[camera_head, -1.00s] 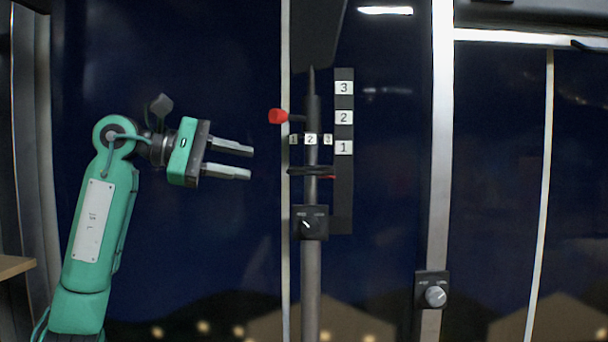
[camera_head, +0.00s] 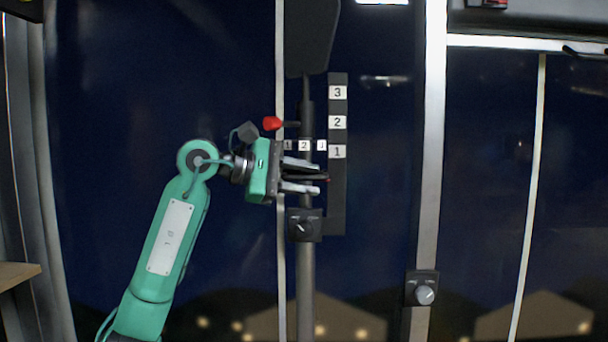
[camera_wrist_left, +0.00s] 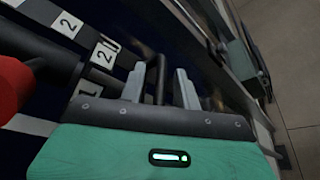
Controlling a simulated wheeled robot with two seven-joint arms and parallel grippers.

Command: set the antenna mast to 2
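The antenna mast (camera_head: 306,270) is a grey upright pole. A dark strip with white labels 1, 2 and 3 (camera_head: 338,122) stands to its right, and a small row of labels crosses the pole. A red knob (camera_head: 272,124) sticks out left, about level with the strip's 2; it also shows in the wrist view (camera_wrist_left: 14,88). My left gripper (camera_head: 318,176) is open at the mast, below the small label row. In the wrist view its fingers (camera_wrist_left: 161,85) stand either side of a dark bar, with gaps visible. My right gripper is out of view.
A black box with a small dial (camera_head: 304,226) sits on the mast just below my left gripper. A wooden ledge (camera_head: 18,274) is at far left.

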